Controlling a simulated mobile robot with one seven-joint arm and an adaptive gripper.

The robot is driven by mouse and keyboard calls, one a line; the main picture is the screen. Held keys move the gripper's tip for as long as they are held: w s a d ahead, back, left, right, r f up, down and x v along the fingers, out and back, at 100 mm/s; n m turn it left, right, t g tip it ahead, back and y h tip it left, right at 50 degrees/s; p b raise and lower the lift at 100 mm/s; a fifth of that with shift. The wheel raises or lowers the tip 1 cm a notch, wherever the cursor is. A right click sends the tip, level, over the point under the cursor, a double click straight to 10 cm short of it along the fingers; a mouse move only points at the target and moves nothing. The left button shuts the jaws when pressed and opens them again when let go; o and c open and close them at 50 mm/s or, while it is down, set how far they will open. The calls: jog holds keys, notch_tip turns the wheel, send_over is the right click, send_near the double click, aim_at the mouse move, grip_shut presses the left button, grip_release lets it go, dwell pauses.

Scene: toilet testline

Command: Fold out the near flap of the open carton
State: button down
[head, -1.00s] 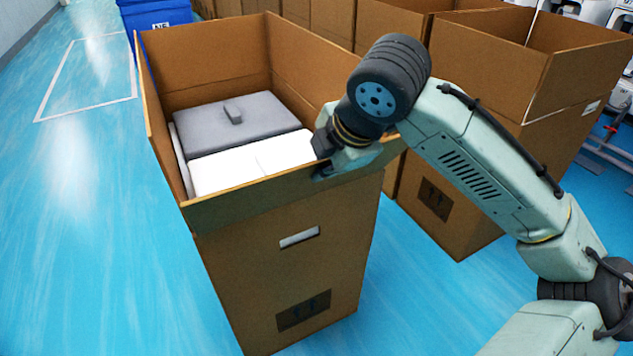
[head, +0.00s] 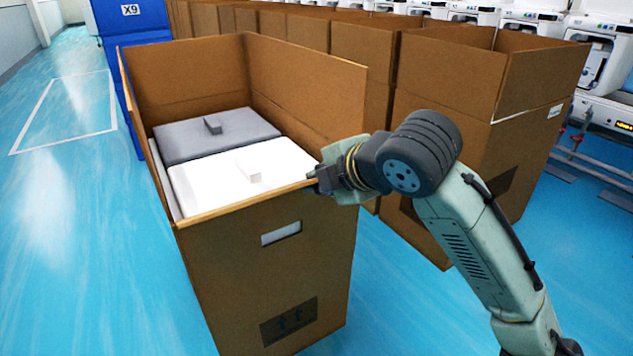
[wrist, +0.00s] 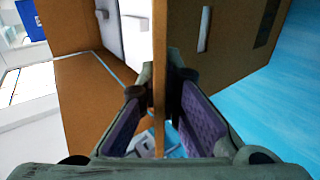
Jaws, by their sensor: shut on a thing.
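The open brown carton (head: 235,300) stands on the blue floor, holding a grey piece (head: 215,135) and a white piece (head: 225,185), each with a small raised block. Its near flap (head: 245,206) runs along the near top edge; how far it is tilted is hard to tell. My gripper (head: 318,182) is at the right end of that edge, shut on the near flap. In the wrist view the flap (wrist: 160,60) shows edge-on between the two fingers, with the carton's inside to its left and the outer wall with a hand slot to its right.
The carton's far flap (head: 185,65) and right flap (head: 305,85) stand up. Other open brown cartons (head: 450,75) stand in a row at right and behind. A blue bin (head: 130,20) is behind at left. The floor (head: 80,240) left of the carton is clear.

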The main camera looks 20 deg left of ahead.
jog(key=shift+f, duration=0.1)
dwell(0.3)
jog(key=c, duration=1.8)
grip_release()
jog(key=shift+s+d, duration=0.1)
jog(key=v, duration=1.2)
